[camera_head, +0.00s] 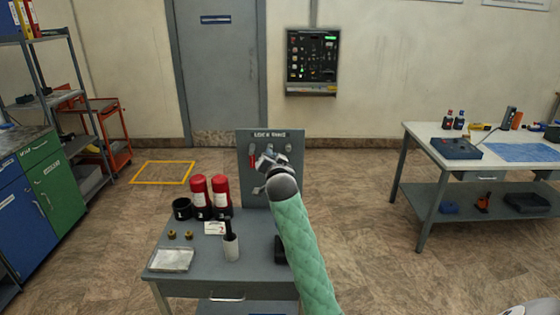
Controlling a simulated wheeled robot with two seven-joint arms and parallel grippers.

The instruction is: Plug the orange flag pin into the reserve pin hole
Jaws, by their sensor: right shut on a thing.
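A grey upright board (244,193) with lettering along its top stands at the back of the small grey table. My right gripper (267,163) is in front of the board's upper middle, shut on what I take to be the orange flag pin, which the jaws mostly hide. A small red-orange piece (252,160) shows just left of the jaws; I cannot tell whether it belongs to the held pin or to the board. Light round fittings show on the board near the gripper. The reserve pin hole cannot be made out. My left gripper is not in view.
On the small table (190,290) stand two red-topped cylinders (221,192), a black ring-like cup (182,208), a white cup with a dark handle (231,246), a card numbered 2 (214,228), small brass parts and a clear packet (170,260). A workbench (420,133) stands at right.

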